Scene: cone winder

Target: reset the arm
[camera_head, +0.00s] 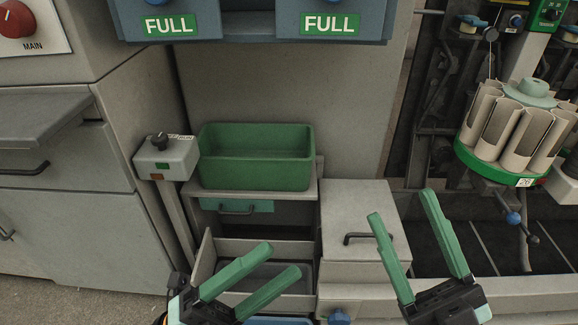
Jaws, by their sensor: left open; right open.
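My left gripper (284,262) is at the bottom centre of the head view, with its two green fingers apart and nothing between them. It is in front of an open grey drawer. My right gripper (401,204) is at the lower right, with its green fingers pointing up, spread apart and empty. It is in front of a grey box with a dark handle. Most of both arms lies outside the picture.
A green bin (256,172) stands on a shelf above the open drawer (232,245). A grey switch box (166,157) is left of it. A round magazine of beige tubes (517,125) is at the right. Blue-grey units with FULL labels (171,26) hang at the top.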

